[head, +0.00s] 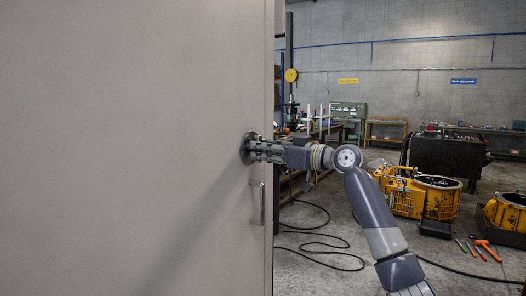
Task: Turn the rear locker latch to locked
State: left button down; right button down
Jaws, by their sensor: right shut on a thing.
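The locker door (130,150) is a flat grey panel that fills the left half of the head view and looks closed. The latch (244,149) is a dark round piece near the door's right edge, largely covered by my right gripper. My right gripper (254,150) comes in from the right and is shut on the latch. Which way the latch is turned cannot be told. A vertical bar handle (257,204) sits on the door just below, apart from the gripper. My left gripper is not in view.
Yellow transmission housings (410,196) stand on the floor to the right, near a dark bench or cabinet (446,157). Orange-handled and green-handled tools (484,246) lie on the floor. A black cable (325,247) loops across the floor beside the locker. Workbenches line the back wall.

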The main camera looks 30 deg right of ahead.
jog(key=c, duration=1.5)
grip_release()
jog(key=v, duration=1.2)
jog(key=shift+f, duration=0.1)
jog(key=shift+w+d+f, duration=0.1)
